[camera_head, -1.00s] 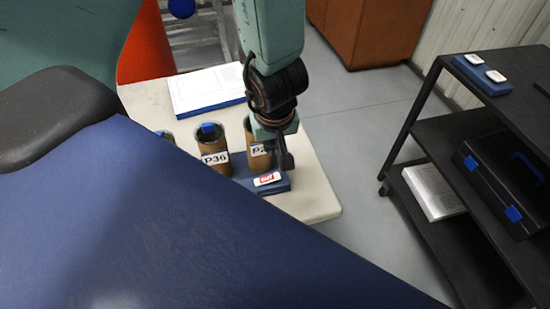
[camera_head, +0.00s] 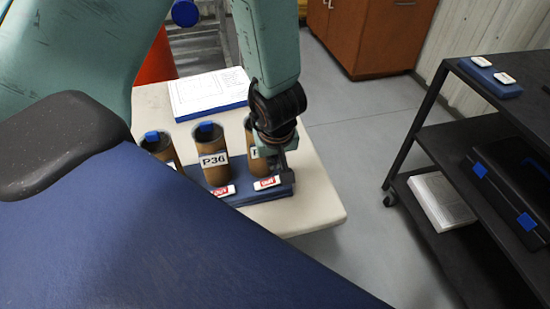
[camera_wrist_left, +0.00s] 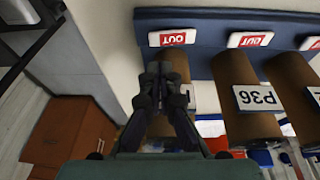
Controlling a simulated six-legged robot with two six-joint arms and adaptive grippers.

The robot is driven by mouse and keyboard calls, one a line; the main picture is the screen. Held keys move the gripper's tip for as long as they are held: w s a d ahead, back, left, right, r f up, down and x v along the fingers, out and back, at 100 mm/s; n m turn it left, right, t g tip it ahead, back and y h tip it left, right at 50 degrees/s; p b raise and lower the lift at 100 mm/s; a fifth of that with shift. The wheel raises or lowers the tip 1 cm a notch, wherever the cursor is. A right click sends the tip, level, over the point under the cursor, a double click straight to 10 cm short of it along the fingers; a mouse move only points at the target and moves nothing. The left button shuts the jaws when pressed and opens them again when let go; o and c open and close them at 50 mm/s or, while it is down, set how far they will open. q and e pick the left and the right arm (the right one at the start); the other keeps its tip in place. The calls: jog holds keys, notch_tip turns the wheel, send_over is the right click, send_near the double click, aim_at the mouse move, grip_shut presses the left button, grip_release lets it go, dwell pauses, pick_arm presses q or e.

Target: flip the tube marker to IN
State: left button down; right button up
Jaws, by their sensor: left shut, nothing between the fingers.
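Several brown tubes stand in a blue holder (camera_head: 287,189) on a white table. The middle tube (camera_head: 215,175) is labelled P36. The right tube (camera_head: 250,135) is partly hidden by my left gripper (camera_head: 281,178). Marker tiles along the holder's front edge read red OUT: one before the middle tube (camera_head: 222,191), one before the right tube (camera_head: 267,183). In the left wrist view my left gripper (camera_wrist_left: 158,72) is shut and empty, over the end tube, its tips just short of that tube's OUT marker (camera_wrist_left: 172,37). Which tube the task means cannot be told. My right gripper is not in view.
A white pad or booklet (camera_head: 210,93) lies behind the tubes. A dark shelf cart (camera_head: 470,140) stands at the right, with a black case (camera_head: 510,195) on it. An orange-brown cabinet (camera_head: 375,35) stands behind. Grey floor lies clear between table and cart.

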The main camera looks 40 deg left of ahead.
aim_at(278, 179)
pick_arm(q)
jog(key=b+x, duration=0.2)
jog(key=x, duration=0.2)
jog(key=shift+s+d+f, duration=0.1)
jog(key=shift+d, duration=0.1)
jog(key=shift+d+f+b, duration=0.2)
jog(key=shift+f+b, duration=0.55)
jog(key=shift+f, duration=0.15)
jog(key=shift+f, duration=0.1)
jog(key=shift+w+d+f, duration=0.1)
jog(key=shift+w+f, duration=0.2)
jog(key=shift+f, duration=0.1)
jog(key=shift+s+a+r+p, duration=0.35)
jog(key=shift+s+a, duration=0.1)
jog(key=shift+s, duration=0.1)
